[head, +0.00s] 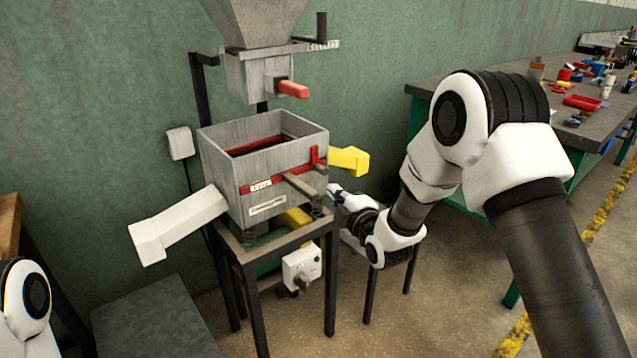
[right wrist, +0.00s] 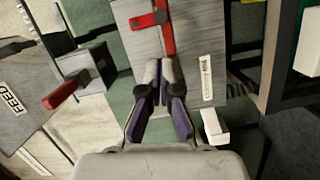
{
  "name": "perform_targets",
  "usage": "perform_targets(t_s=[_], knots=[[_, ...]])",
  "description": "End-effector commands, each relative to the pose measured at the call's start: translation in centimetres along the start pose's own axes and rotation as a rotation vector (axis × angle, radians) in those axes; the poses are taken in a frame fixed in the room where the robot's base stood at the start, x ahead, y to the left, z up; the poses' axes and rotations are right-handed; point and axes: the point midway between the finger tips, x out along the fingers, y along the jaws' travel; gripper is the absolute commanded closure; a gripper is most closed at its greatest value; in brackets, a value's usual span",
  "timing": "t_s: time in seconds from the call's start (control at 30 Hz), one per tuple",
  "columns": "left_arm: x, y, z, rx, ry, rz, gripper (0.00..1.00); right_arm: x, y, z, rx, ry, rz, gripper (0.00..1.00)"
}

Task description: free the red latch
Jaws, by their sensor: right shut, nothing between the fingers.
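The red latch (head: 315,157) is a small upright red piece on the front right corner of a grey metal box, at the end of a red band (head: 262,187). In the right wrist view the latch (right wrist: 166,25) stands just beyond my fingertips, with a short red bar to its left. My right gripper (head: 334,189) is beside the box's right side, low near the latch. In the right wrist view its fingers (right wrist: 158,68) are together and empty, close to the latch's lower end; I cannot tell whether they touch it. My left gripper is out of view.
The grey box (head: 230,172) stands on a dark frame, with a white chute (head: 180,222) at left and a yellow chute (head: 349,160) at right. A hopper with a red handle (head: 292,89) hangs above. A cluttered workbench (head: 450,88) is at right.

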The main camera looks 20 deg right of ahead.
Motion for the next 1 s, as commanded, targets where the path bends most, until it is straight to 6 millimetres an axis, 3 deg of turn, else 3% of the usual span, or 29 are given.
perform_targets(t_s=[0.23, 0.63, 1.0], knots=[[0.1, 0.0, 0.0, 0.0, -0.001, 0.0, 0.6, 1.8, -0.2, 0.0, 0.001, 0.0, -0.002, 1.0], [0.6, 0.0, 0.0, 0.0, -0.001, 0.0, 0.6, 9.0, -0.3, 0.0, 0.002, -0.001, -0.004, 1.0], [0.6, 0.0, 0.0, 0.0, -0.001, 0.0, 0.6, 10.0, -0.3, 0.0, 0.003, -0.001, -0.006, 1.0]])
